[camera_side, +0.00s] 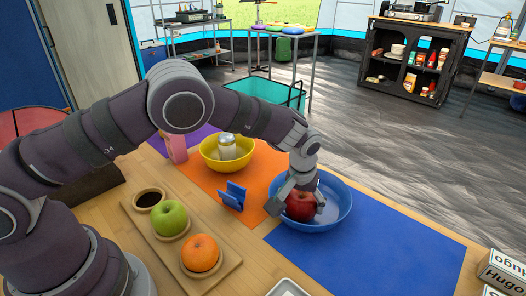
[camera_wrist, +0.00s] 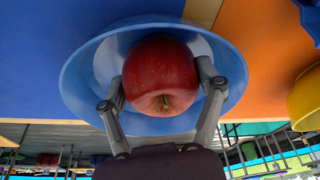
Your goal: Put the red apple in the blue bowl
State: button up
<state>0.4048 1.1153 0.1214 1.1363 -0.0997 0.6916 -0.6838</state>
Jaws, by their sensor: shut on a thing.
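The red apple (camera_side: 300,207) is between the fingers of my gripper (camera_side: 296,205), which is shut on it. In the side view the apple is at the near left part of the blue bowl (camera_side: 338,207), within its outline. In the wrist view the apple (camera_wrist: 160,76) shows between both fingertips (camera_wrist: 160,88), with the blue bowl (camera_wrist: 75,80) behind and around it. I cannot tell whether the apple touches the bowl's floor. The bowl stands at the edge of a blue mat (camera_side: 400,245), beside an orange mat (camera_side: 205,178).
A yellow bowl (camera_side: 241,158) holding a jar stands behind left. A blue holder (camera_side: 232,196) stands left of the blue bowl. A wooden board (camera_side: 215,262) carries a green apple (camera_side: 170,217) and an orange (camera_side: 200,252). The right of the blue mat is clear.

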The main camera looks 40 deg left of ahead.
jog(key=o, duration=1.2)
jog(key=s+a+r, duration=0.1)
jog(key=s+r, duration=0.2)
jog(key=r, duration=0.5)
jog(key=s+a+r, duration=0.1)
jog(key=s+r, duration=0.2)
jog(key=r, duration=0.6)
jog(key=s+a+r+m+t, duration=0.1)
jog(key=s+a+m, duration=0.1)
jog(key=s, duration=0.5)
jog(key=s+a+r+m+t+h, duration=0.1)
jog(key=s+a+m, duration=0.1)
jog(key=s+a, duration=0.3)
jog(key=s, duration=0.2)
jog(key=shift+s+r+m+t, duration=0.2)
jog(key=shift+s+m+t, duration=0.1)
